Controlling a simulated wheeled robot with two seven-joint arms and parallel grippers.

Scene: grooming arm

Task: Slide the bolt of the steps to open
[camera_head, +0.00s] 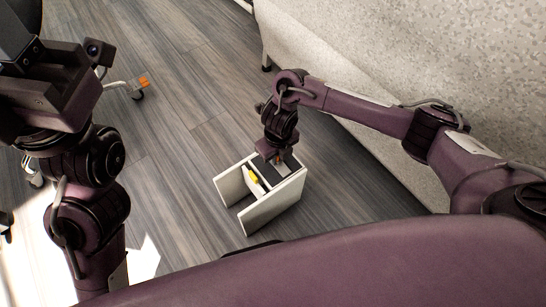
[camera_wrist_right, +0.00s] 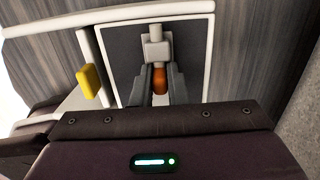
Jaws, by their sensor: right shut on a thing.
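The steps (camera_head: 272,206) are a small white unit with dark treads, standing on the floor at the lower middle of the head view. In the wrist view their dark panel with a white rim (camera_wrist_right: 195,20) fills the upper middle. The bolt, a pale bar with a block (camera_wrist_right: 156,50) around it, runs down that panel and has an orange knob (camera_wrist_right: 160,79). My right gripper (camera_head: 280,159) is over the steps, its two dark fingers shut on the orange knob from both sides. My left gripper (camera_head: 22,42) is raised at the upper left, its fingertips not clear.
A yellow block (camera_head: 253,176) is on the steps, left of the bolt in the wrist view. A pale speckled surface (camera_head: 350,60) rises at the right. A chair leg with a castor (camera_head: 138,93) stands at the left. Wooden floor (camera_head: 180,130) around the steps is free.

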